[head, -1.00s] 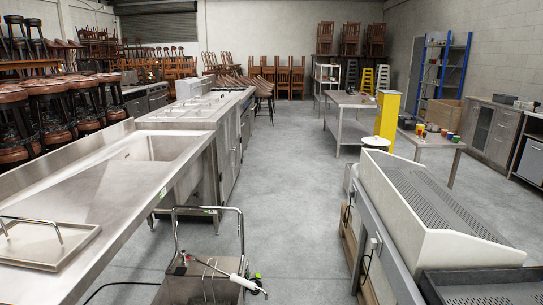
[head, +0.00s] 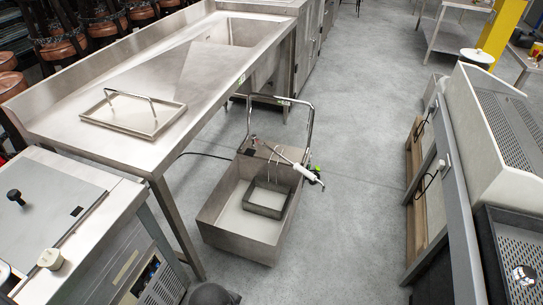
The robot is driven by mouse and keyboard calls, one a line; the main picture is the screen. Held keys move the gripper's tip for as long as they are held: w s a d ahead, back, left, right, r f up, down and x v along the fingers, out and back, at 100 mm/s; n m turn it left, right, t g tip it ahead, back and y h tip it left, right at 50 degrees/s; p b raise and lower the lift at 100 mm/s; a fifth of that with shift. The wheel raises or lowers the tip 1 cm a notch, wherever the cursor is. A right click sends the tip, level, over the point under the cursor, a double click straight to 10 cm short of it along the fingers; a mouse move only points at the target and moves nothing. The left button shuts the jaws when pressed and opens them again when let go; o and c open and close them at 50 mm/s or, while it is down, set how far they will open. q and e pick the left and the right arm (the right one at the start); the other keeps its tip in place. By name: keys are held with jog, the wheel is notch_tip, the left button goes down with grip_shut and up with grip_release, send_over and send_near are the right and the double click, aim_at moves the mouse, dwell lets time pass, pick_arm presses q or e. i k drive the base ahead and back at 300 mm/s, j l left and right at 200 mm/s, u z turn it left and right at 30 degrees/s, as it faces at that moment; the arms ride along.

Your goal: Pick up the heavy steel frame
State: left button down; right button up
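A dark grey rectangular steel frame (head: 266,209) lies in an open steel tub (head: 240,233) on the floor, near the middle of the head view. Thin upright wire hooks stand at its far side. A white-handled wand (head: 300,168) lies across the far end of the tub and hides a little there. A second framed piece, a shallow steel tray with a loop handle (head: 134,118), lies on the steel counter at the left. Neither of my grippers shows in the head view, and nothing is seen holding the frame.
The tub has a tall bent push handle (head: 311,125) at its far end. The steel counter (head: 180,75) and its leg stand at the left, an appliance (head: 60,215) at the near left. A perforated steel unit (head: 470,130) stands at the right. Grey floor (head: 350,170) between is clear.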

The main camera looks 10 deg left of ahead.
aim_at(147, 117)
jog(key=u, duration=0.45)
jog(key=i+u, duration=0.1)
jog(key=u, duration=0.35)
jog(key=l+u, duration=0.1)
jog(key=u, duration=0.35)
jog(key=i+u, duration=0.1)
jog(key=u, duration=0.35)
jog(key=i+l+u, duration=0.1)
jog(key=l+u, duration=0.45)
jog(key=u, duration=0.15)
jog(key=l+z, duration=0.15)
jog(key=l, duration=1.6)
jog(key=l+u, duration=0.1)
jog(key=l, duration=1.1)
jog(key=l+z, duration=0.4)
jog(key=i+l+z, duration=0.15)
jog(key=z, duration=0.25)
